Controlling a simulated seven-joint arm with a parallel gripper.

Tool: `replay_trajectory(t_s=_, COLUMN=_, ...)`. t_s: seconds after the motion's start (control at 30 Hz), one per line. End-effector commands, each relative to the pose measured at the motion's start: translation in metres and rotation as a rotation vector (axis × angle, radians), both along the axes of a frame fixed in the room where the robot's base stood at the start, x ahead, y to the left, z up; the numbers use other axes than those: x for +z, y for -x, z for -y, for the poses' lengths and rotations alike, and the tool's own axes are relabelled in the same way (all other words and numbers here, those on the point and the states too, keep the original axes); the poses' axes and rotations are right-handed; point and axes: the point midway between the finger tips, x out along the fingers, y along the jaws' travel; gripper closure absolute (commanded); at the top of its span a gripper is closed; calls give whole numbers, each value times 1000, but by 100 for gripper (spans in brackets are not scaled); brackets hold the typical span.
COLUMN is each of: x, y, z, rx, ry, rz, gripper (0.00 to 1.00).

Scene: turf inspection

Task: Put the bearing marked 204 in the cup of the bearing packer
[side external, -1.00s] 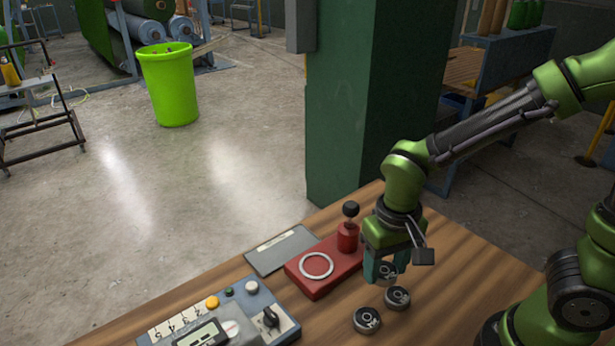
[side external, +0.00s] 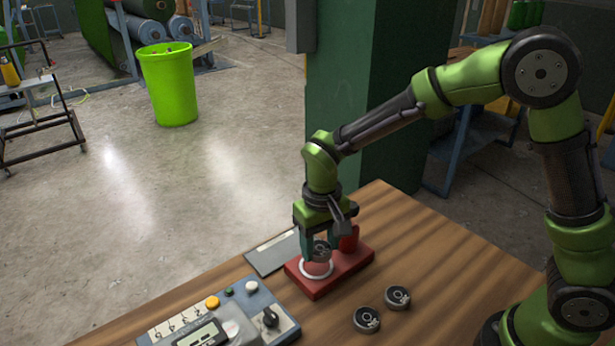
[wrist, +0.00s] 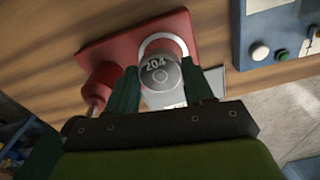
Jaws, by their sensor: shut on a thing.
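My gripper (side external: 320,246) is shut on the bearing marked 204 (side external: 321,250). In the wrist view the bearing (wrist: 161,73) sits between the green fingers, and its number is readable. The bearing packer (side external: 350,267) is a red block with a pale ring around its cup (side external: 304,273). The ring also shows in the wrist view (wrist: 180,44). My gripper holds the bearing over the cup; I cannot tell whether it touches the packer. The packer's red post (side external: 350,240) is partly hidden behind my gripper.
Two other bearings lie on the wooden table, one at the right (side external: 397,297) and one nearer the front (side external: 367,319). A control box (side external: 285,325) with knobs and buttons stands left of the packer. A grey plate (side external: 264,261) lies behind it.

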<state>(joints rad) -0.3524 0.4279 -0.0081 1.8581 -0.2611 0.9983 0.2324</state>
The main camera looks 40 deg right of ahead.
Motion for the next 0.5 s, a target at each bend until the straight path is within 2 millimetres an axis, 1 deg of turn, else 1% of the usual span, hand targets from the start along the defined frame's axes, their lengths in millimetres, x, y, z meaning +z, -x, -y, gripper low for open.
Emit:
replay_trajectory(t_s=0.1, x=-4, y=-8, z=-3, rx=-1, ry=1, rz=-2, gripper=85)
replay_trajectory(t_s=0.2, x=-22, y=-6, z=-2, rx=1, ry=2, rz=-5, gripper=85)
replay_trajectory(t_s=0.3, x=-34, y=-7, z=-2, rx=-1, ry=1, rz=-2, gripper=85)
replay_trajectory(t_s=0.5, x=-36, y=-7, z=-2, rx=-1, ry=0, rz=1, gripper=85)
